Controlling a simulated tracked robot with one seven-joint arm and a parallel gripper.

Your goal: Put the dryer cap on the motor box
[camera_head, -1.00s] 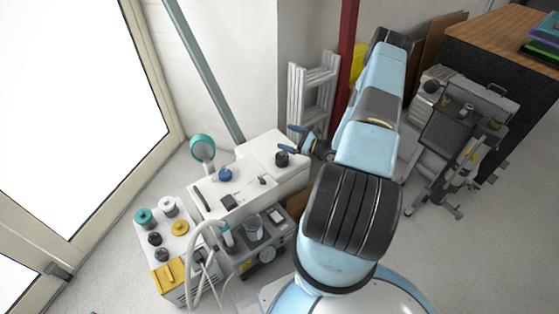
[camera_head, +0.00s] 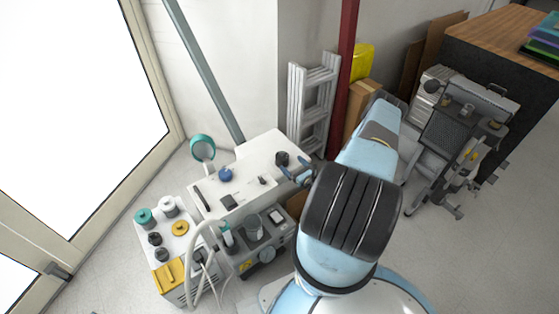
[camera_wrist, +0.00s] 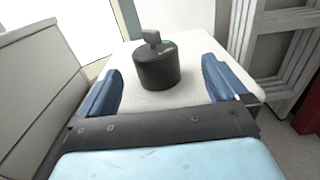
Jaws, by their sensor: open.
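A black round cap with an upright grip tab, which looks like the dryer cap (camera_head: 282,158), stands upright on the right end of a white-topped unit (camera_head: 262,148). In the wrist view the cap (camera_wrist: 157,70) is centred ahead, between the lines of my two blue fingers. My gripper (camera_wrist: 163,90) is open and empty, with its fingers apart from the cap on either side. In the head view my gripper (camera_head: 295,171) is just right of and nearer than the cap. Which unit is the motor box is not clear; a low cabinet (camera_head: 180,228) stands at the left.
The low cabinet carries teal, white and black caps and a yellow piece (camera_head: 170,275). A grey device (camera_head: 266,252) and a pale hose (camera_head: 200,250) are in front of the white unit. A blue knob (camera_head: 225,175) sits on its top. A ladder (camera_head: 311,105) stands behind.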

